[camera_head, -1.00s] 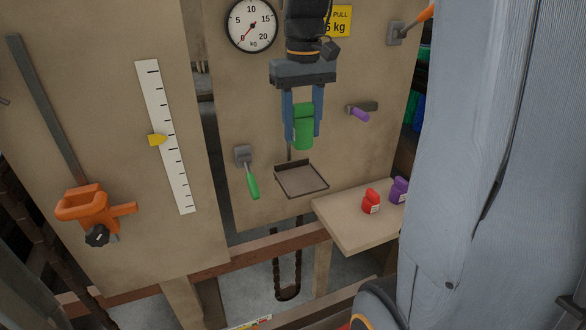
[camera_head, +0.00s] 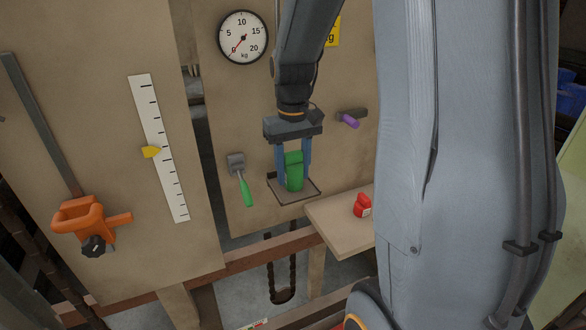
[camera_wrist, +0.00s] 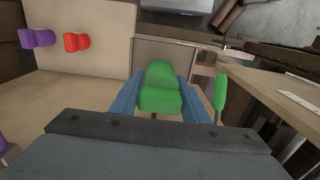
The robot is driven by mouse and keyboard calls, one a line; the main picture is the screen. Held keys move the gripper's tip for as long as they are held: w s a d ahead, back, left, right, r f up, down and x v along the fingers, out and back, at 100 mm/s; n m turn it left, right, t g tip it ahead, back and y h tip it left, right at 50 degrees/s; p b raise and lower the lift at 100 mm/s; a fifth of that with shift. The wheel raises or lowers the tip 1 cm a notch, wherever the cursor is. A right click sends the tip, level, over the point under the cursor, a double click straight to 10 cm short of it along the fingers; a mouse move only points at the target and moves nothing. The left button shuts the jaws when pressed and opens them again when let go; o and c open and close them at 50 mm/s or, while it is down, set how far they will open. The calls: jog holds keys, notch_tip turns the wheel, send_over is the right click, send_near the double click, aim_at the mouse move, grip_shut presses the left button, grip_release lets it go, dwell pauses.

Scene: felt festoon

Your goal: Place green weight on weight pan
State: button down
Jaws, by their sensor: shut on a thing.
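The green weight (camera_head: 294,172) is held between the two blue fingers of my gripper (camera_head: 294,180). It also shows in the wrist view (camera_wrist: 159,88), between the fingers of my gripper (camera_wrist: 158,92). The weight pan (camera_head: 312,193) is a shallow dark-rimmed square tray. In the head view the weight is in front of and over the pan, with its lower end near the pan's floor. I cannot tell whether it touches. In the wrist view the pan (camera_wrist: 170,52) lies beyond the weight, partly hidden by it.
A shelf (camera_head: 335,222) right of the pan holds a red weight (camera_head: 362,205); a purple weight (camera_wrist: 37,38) shows in the wrist view. A green-handled lever (camera_head: 245,190) is close left of the pan. A purple-handled lever (camera_head: 349,120) is up right. The dial (camera_head: 243,37) reads near zero.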

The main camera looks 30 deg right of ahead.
jog(key=c, duration=1)
grip_release()
notch_tip(320, 180, up, 12)
jog(key=b, duration=0.2)
jog(key=shift+f+b, duration=0.1)
jog(key=shift+b, duration=0.2)
jog(key=shift+r, duration=0.2)
jog(key=shift+s, duration=0.1)
